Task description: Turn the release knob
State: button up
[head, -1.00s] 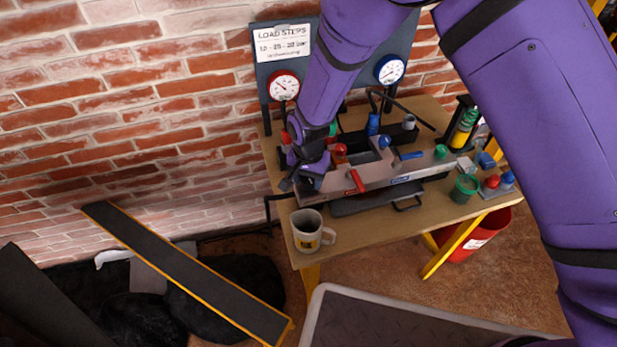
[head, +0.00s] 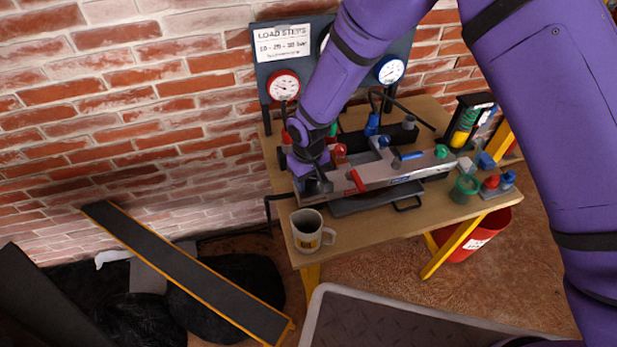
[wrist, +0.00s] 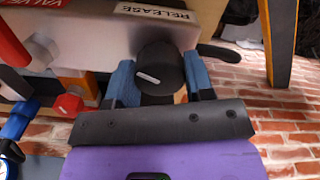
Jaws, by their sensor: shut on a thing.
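The release knob (wrist: 160,70) is round and black with a white pointer line. It sits on the side of a grey metal block (wrist: 95,32) below an upside-down RELEASE label (wrist: 158,12) in the wrist view. My gripper (wrist: 160,82) has its blue-lined fingers on both sides of the knob, closed on it. The pointer line lies slanted across the knob face. In the head view my gripper (head: 312,182) is at the left end of the block, and the knob is hidden there behind the gripper and wrist.
A mug (head: 307,232) stands close by at the table's front left corner. A red lever (head: 357,180) juts from the block near my gripper. A gauge board (head: 272,62) stands behind. A green pot (head: 465,188) and coloured caps stand at the right. The floor in front holds a dark platform (head: 400,325).

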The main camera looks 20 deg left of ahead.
jog(key=n, duration=0.5)
jog(key=shift+n, duration=0.3)
dwell(0.4)
jog(key=o, duration=0.9)
notch_tip(320, 180, up, 11)
jog(key=shift+f, duration=0.1)
dwell(0.3)
